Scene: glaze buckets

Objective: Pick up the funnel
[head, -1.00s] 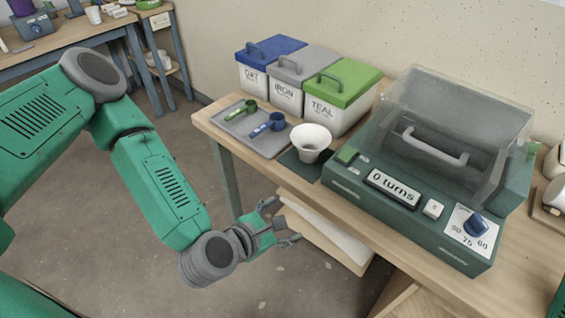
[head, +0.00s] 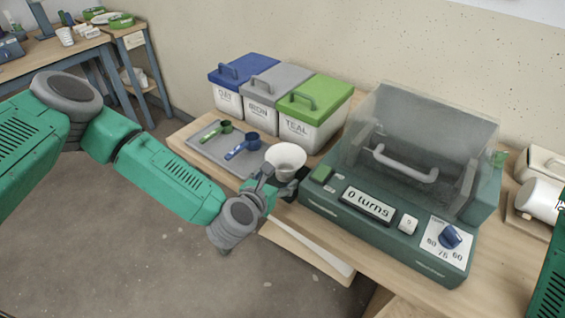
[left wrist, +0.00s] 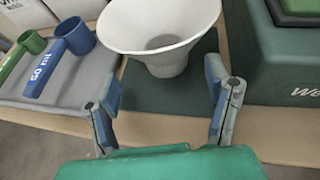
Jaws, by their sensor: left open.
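The white funnel (head: 286,157) stands wide end up on a dark green mat at the table's front edge, left of the green machine. In the left wrist view the funnel (left wrist: 160,32) is at the top centre, just beyond my fingertips. My left gripper (head: 276,180) is open at the table's front edge, in front of the funnel, and hides its lower part in the head view. In the left wrist view the two fingers of my left gripper (left wrist: 163,85) are spread, with nothing between them. My right gripper is not in view.
The green machine (head: 395,235) with a clear lid stands close right of the funnel. A grey tray (head: 207,153) with a green scoop (head: 222,127) and a blue scoop (head: 243,146) lies left. Lidded bins, including the green-lidded one (head: 310,128), stand behind.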

